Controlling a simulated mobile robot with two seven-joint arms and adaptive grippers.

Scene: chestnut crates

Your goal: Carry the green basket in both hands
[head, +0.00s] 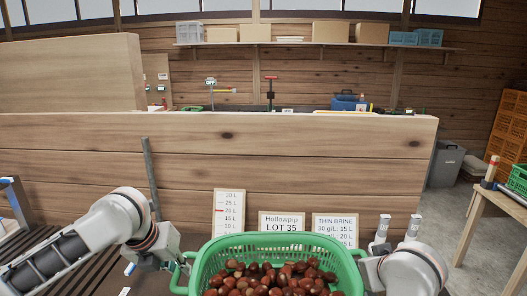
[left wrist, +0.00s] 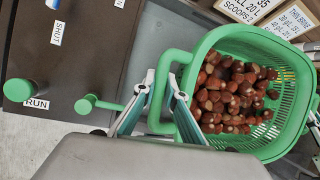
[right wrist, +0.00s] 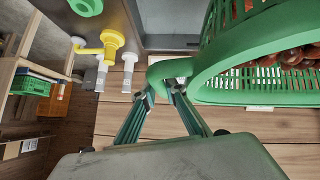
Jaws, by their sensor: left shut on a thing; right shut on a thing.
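The green basket (head: 228,247) is in the lower middle of the head view, heaped with brown chestnuts (head: 270,280). It has a slotted green wall and a handle at each side. My left gripper (left wrist: 160,100) is shut on the basket's left handle, a green loop that shows in the left wrist view. My right gripper (right wrist: 172,88) is shut on the opposite handle, close under the rim in the right wrist view. In the head view both arms reach the basket's sides. The basket's bottom is hidden, so I cannot tell what is under it.
A plank wall (head: 290,150) stands behind the basket. Signs stand in front of it: a litre scale (head: 229,213), a LOT 35 card (head: 282,222) and a THIN BRINE card (head: 335,228). A wooden table (head: 496,200) is at right, with clear floor (head: 450,200) beside it.

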